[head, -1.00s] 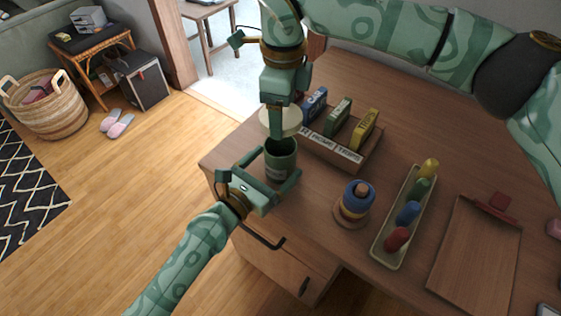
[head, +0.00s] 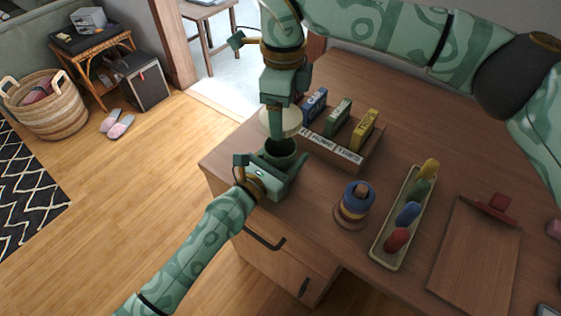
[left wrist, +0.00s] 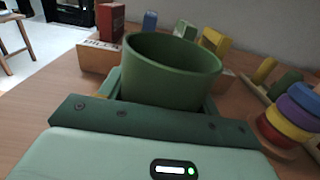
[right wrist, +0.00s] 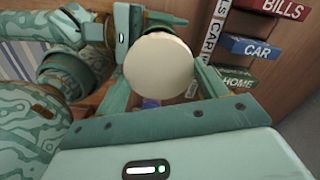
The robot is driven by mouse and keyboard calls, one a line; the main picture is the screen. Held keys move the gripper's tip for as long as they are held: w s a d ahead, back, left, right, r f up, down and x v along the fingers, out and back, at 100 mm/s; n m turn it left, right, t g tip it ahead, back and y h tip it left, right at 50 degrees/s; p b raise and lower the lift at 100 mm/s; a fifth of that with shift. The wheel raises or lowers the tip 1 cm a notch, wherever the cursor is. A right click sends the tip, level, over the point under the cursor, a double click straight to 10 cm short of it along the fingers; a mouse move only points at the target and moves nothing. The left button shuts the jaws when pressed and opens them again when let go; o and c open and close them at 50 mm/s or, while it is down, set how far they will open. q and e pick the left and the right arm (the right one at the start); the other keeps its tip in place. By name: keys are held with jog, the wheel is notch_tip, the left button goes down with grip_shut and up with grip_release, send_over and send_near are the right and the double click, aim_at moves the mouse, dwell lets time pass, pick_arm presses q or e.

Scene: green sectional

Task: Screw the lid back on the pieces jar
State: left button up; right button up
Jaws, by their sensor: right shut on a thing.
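The green jar (head: 283,148) stands open on the near left part of the desk, and its dark mouth faces up. It also shows in the left wrist view (left wrist: 172,75). My left gripper (head: 284,168) is open, with its fingers on either side of the jar and its palm close to it. Whether the fingers touch the jar is hard to tell. My right gripper (head: 283,112) is shut on the round cream lid (right wrist: 158,68) and holds it above the jar, slightly towards the back. The jar's lower part is hidden by the left gripper.
A wooden rack (head: 336,151) with blue, green and yellow boxes stands right behind the jar. A ring stacker (head: 355,203), a long tray (head: 386,262) with coloured pieces and a wooden board (head: 475,265) lie to the right. The desk's left edge is near the jar.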

aim_at(280, 160)
jog(key=shift+f, duration=2.5)
jog(key=shift+f, duration=0.1)
jog(key=shift+f, duration=0.8)
jog(key=shift+f, duration=0.55)
